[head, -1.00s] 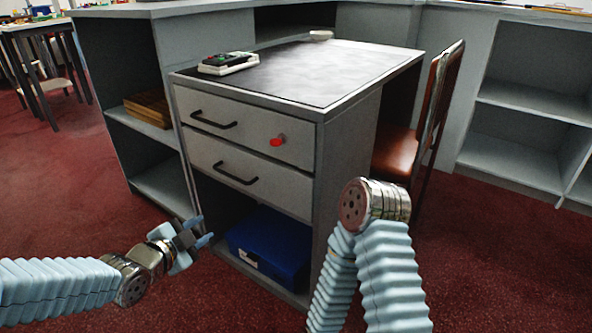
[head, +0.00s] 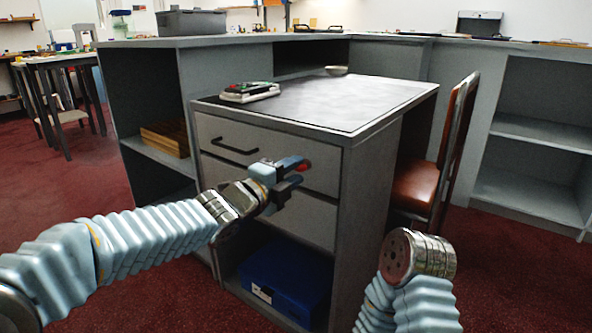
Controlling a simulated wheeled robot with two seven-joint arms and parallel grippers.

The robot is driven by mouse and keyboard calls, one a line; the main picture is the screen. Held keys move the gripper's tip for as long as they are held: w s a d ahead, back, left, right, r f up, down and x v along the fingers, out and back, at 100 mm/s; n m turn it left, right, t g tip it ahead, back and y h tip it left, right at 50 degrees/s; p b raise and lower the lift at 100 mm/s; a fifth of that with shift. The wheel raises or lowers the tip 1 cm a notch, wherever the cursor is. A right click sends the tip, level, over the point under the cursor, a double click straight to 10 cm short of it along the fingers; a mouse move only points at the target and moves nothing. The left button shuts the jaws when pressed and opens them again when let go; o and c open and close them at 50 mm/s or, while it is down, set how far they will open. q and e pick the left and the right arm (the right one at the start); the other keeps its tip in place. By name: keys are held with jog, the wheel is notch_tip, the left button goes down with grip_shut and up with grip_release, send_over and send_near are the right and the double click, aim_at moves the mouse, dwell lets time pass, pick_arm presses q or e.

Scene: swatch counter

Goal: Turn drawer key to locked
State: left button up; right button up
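The red drawer key (head: 305,166) sticks out of the upper right part of the top drawer front (head: 318,158) of the grey cabinet. Only part of it shows past my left gripper, so its turn angle cannot be told. My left gripper (head: 296,172) is in front of the drawer, close to the key on its left. Its two dark-and-blue fingers stand apart with a gap between them. I cannot tell whether a finger touches the key. My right arm shows at the lower right, but its gripper is out of view.
The top drawer's black handle (head: 235,146) is left of the key. A blue box (head: 288,281) lies in the open space below the drawers. A device (head: 250,91) lies on the desk top. A brown chair (head: 420,185) stands to the right.

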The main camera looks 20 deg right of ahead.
pick_arm(q)
jog(key=shift+w+d, duration=0.4)
jog(key=shift+d, duration=0.15)
grip_shut()
